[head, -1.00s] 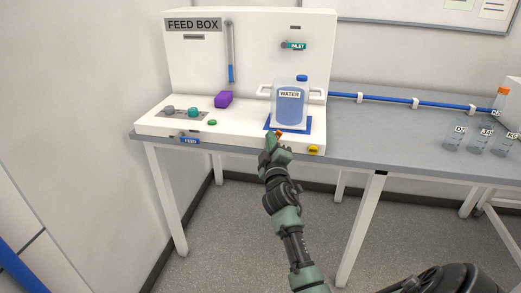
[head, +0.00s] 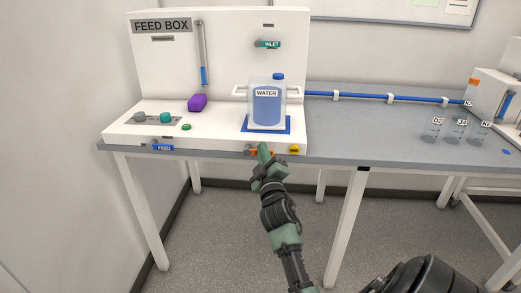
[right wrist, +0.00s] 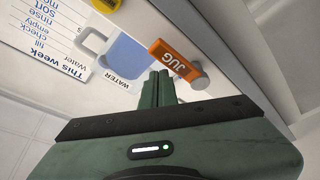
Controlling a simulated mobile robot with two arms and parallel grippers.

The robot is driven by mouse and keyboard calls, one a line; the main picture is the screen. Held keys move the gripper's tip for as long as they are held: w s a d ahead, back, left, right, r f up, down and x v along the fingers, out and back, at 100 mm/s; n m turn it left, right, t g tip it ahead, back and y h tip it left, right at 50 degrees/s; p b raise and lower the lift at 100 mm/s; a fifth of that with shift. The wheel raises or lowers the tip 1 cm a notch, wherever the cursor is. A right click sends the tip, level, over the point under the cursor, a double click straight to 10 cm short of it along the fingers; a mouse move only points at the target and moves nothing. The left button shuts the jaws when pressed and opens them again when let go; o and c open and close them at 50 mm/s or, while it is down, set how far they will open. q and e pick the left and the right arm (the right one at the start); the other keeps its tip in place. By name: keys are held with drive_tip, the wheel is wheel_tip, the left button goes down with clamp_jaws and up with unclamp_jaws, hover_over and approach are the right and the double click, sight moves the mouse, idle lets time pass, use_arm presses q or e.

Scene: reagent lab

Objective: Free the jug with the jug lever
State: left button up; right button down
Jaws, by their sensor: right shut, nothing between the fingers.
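The jug lever (head: 265,153) is orange, on the front edge of the feed box, with a grey pivot at its left. In the head view it lies about level. It shows large in the right wrist view (right wrist: 173,57), marked JUG. The water jug (head: 267,106), clear with a blue cap, stands upright on a blue pad between white side bars; it is partly seen in the right wrist view (right wrist: 122,55). My right gripper (head: 262,147) is shut and empty, its fingertips close by the lever; contact is unclear. My left gripper is not in view.
A blue FEED lever (head: 163,147) and a yellow knob (head: 294,149) sit along the same front edge. A purple block (head: 197,102) and a green button (head: 186,127) are left of the jug. Beakers (head: 455,130) stand far right. The grey bench between is clear.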

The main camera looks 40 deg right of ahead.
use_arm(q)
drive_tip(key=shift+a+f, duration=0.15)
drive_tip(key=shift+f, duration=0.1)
use_arm(e)
drive_tip(key=shift+s+f, duration=0.15)
drive_tip(key=shift+f, duration=0.35)
